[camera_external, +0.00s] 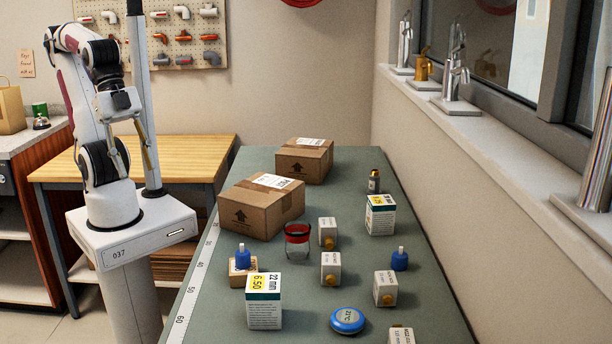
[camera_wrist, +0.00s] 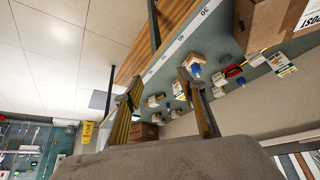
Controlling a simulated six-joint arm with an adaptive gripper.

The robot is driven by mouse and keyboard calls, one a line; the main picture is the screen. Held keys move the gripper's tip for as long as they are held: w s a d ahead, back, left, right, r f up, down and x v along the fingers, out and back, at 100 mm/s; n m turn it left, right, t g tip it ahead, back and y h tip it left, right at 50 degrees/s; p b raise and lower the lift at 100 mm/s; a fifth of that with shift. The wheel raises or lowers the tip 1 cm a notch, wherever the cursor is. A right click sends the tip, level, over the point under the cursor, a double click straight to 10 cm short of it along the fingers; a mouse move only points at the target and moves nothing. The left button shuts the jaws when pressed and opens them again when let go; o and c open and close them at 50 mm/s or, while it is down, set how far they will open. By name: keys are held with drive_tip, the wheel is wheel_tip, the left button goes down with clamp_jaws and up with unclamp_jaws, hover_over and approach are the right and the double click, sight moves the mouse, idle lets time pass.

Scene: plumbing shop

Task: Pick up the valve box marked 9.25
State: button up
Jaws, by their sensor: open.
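Two white boxes with green bands and yellow labels stand on the green table. The near one (camera_external: 264,312) is marked 6.50 and 22 mm. The far one (camera_external: 381,220), at the right side, has a label too small to read, so I cannot confirm 9.25 on it. A white box with a yellow and green label also shows in the wrist view (camera_wrist: 281,65). My gripper (camera_external: 147,157) is raised beside the table at the left, well away from the boxes. In the wrist view its fingers (camera_wrist: 157,84) are apart with nothing held between them.
Cardboard cartons (camera_external: 262,207) (camera_external: 304,160) stand at the table's back left. A red-banded glass (camera_external: 297,242), several small white boxes (camera_external: 331,268), blue-capped items (camera_external: 399,259) and a round blue gauge (camera_external: 347,321) lie around the boxes. The windowsill wall borders the right.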

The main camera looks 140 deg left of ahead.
drive_tip(key=o, duration=0.7)
drive_tip(key=w+a+n+t+y, duration=0.2)
drive_tip(key=w+a, duration=0.7)
drive_tip(key=w, duration=0.3)
drive_tip(key=w+a+n+t+y, duration=0.1)
drive_tip(key=w+a+n+t, duration=0.15)
drive_tip(key=w+a, duration=0.8)
drive_tip(key=w+a+f+n+y, duration=0.1)
drive_tip(key=a+f+n+y, duration=0.1)
drive_tip(key=a, duration=0.7)
drive_tip(key=w+a+f+n+g+y, duration=0.1)
drive_tip(key=w+a+f+y, duration=0.1)
drive_tip(key=a, duration=0.7)
drive_tip(key=w+a+f+n+y, duration=0.1)
drive_tip(key=a+f+n+y, duration=0.1)
drive_tip(key=a, duration=0.6)
drive_tip(key=shift+w+a+f+n+g+y, duration=0.15)
drive_tip(key=shift+w+a+f+n+y, duration=0.05)
drive_tip(key=shift+f+y, duration=0.2)
drive_tip(key=shift+w+a+f+n+g+y, duration=0.1)
drive_tip(key=shift+w+a+f+n+y, duration=0.1)
drive_tip(key=shift+f+y, duration=0.2)
